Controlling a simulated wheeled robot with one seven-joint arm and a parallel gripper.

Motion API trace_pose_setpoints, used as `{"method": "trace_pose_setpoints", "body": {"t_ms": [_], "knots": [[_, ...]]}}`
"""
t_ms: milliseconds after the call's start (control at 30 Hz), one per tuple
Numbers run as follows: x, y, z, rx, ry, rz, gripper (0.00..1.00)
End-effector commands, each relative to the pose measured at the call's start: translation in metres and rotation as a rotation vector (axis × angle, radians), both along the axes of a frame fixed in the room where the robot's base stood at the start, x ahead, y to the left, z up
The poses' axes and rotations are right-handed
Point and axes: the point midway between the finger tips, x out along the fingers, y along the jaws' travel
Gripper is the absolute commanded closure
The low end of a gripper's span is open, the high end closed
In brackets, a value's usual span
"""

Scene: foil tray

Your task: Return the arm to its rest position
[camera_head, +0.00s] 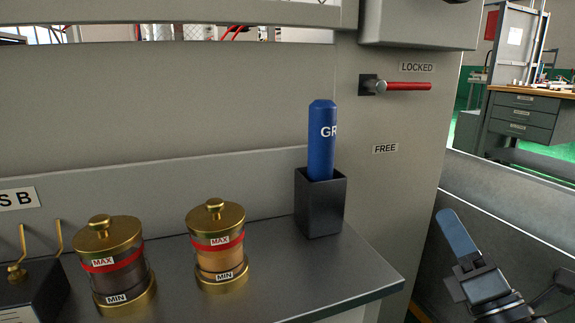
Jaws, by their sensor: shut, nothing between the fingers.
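My gripper (446,216) is at the lower right, pointing up and to the left, with its blue-grey fingers together and nothing between them. It is beyond the right end of the metal shelf (345,267), apart from it. My arm runs out of the frame at the bottom right corner. The rest of the arm is hidden.
A blue grease tube (320,145) stands upright in a dark square holder (320,205) on the shelf. Two brass-capped jars (112,262) (217,248) stand to its left. A red-handled lever (400,87) lies level beside the LOCKED label. A workbench (530,115) is far right.

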Motion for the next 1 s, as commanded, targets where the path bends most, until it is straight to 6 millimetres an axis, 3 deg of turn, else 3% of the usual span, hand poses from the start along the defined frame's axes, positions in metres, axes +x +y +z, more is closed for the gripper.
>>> {"method": "trace_pose_setpoints", "body": {"t_ms": [33, 200, 500, 733, 1000], "knots": [[-0.018, 0.007, -0.019, 0.088, 0.040, 0.040, 1.00], [-0.074, 0.022, -0.065, 0.408, 0.158, 0.164, 1.00], [-0.180, 0.038, -0.125, 0.984, 0.362, 0.311, 1.00], [-0.262, 0.043, -0.153, 1.435, 0.498, 0.349, 1.00], [-0.346, 0.043, -0.165, 1.926, 0.599, 0.314, 1.00]]}}
